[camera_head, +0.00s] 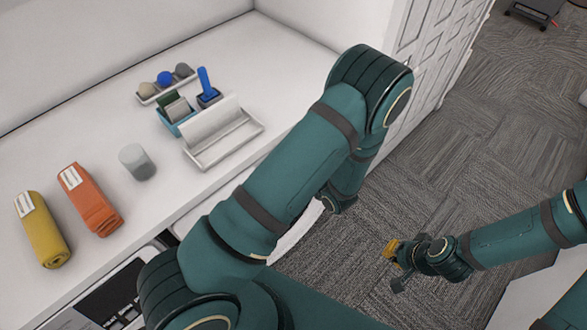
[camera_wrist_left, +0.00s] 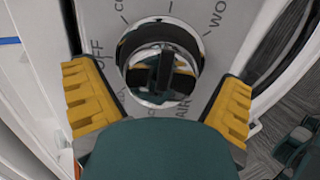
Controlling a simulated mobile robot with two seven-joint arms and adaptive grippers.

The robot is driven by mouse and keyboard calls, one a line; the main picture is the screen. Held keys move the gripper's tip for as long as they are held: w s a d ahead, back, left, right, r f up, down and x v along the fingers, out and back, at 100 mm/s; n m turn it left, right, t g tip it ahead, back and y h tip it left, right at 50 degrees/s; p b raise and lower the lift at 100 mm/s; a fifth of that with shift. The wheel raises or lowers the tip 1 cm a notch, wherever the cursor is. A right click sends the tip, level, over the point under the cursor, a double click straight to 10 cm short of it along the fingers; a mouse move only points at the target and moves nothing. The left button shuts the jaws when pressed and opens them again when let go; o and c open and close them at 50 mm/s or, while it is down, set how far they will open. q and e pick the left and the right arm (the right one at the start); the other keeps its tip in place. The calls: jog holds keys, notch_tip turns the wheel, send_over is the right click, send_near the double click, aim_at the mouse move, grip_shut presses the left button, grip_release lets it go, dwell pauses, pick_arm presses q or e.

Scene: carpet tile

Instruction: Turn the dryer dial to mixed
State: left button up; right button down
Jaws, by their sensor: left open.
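The dryer dial (camera_wrist_left: 160,62) is a round, shiny knob with a dark raised bar across its middle. It sits on a grey panel (camera_wrist_left: 143,10) with printed labels around it. OFF is at its left, AIR at its lower right, and words cut off by the frame are above; the lower-left label is mostly hidden. My left gripper (camera_wrist_left: 158,80) is open, its yellow-padded fingers on either side of the dial with a visible gap to each. In the head view my left arm hides this gripper and the dial. My right gripper (camera_head: 394,266) appears open and empty above the carpet.
The white counter (camera_head: 105,160) holds a yellow roll (camera_head: 42,230), an orange roll (camera_head: 90,200), a grey cylinder (camera_head: 137,162), a white holder (camera_head: 222,135) and small boxes. A dark appliance front (camera_head: 112,292) shows below the counter. Carpet at the right is mostly clear.

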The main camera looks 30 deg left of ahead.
pick_arm(q)
jog(key=v, duration=1.2)
jog(key=shift+r, duration=0.1)
